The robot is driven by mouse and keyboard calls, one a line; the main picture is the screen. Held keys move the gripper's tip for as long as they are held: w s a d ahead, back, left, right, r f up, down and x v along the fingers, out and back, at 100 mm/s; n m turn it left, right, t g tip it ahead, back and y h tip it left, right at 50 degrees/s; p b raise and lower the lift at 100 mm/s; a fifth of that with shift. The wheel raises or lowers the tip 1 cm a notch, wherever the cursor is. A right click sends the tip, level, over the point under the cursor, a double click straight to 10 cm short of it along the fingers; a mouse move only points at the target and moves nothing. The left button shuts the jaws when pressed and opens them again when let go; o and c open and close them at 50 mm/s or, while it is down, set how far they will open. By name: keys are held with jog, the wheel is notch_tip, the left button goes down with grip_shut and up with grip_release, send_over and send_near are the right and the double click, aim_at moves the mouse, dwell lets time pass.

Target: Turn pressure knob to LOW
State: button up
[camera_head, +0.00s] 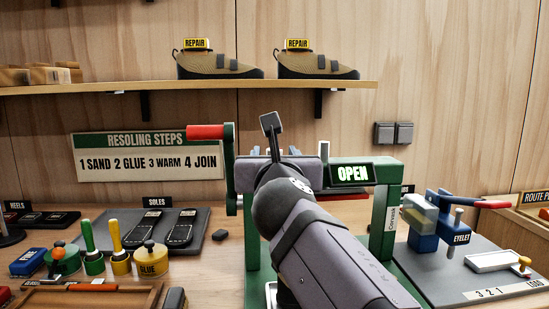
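A green press (251,255) with a red-handled crank (205,132) at its upper left stands at the middle of the bench. A lit sign reading OPEN (350,173) is on its right upper part. My arm covers the middle of the press. I cannot make out a pressure knob or a LOW mark; they may be behind my arm. A dark grey block on a short stem (271,124) rises above my arm's far end; I cannot tell whether it is part of my gripper or the press. My gripper's fingertips are not clearly visible.
An eyelet tool (424,241) on a grey board stands close on the right. Glue pots (151,260), brushes and a soles board (215,220) are on the left. A shelf (120,88) with two shoes (219,65) crosses the wall above.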

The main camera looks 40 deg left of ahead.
jog(key=shift+b+v, duration=0.4)
jog(key=shift+v, duration=1.35)
notch_tip(320, 180, up, 8)
jog(key=s+d+p, duration=0.1)
jog(key=d+p, duration=0.1)
jog(key=p, duration=0.6)
jog(key=shift+s+f+p, duration=0.2)
jog(key=shift+f+p, duration=0.2)
jog(key=shift+f, duration=1.7)
jog(key=shift+s+f+p, duration=0.25)
jog(key=shift+f+p, duration=0.1)
jog(key=shift+f, duration=1.75)
jog(key=shift+p+x, duration=0.95)
jog(key=shift+x, duration=2.7)
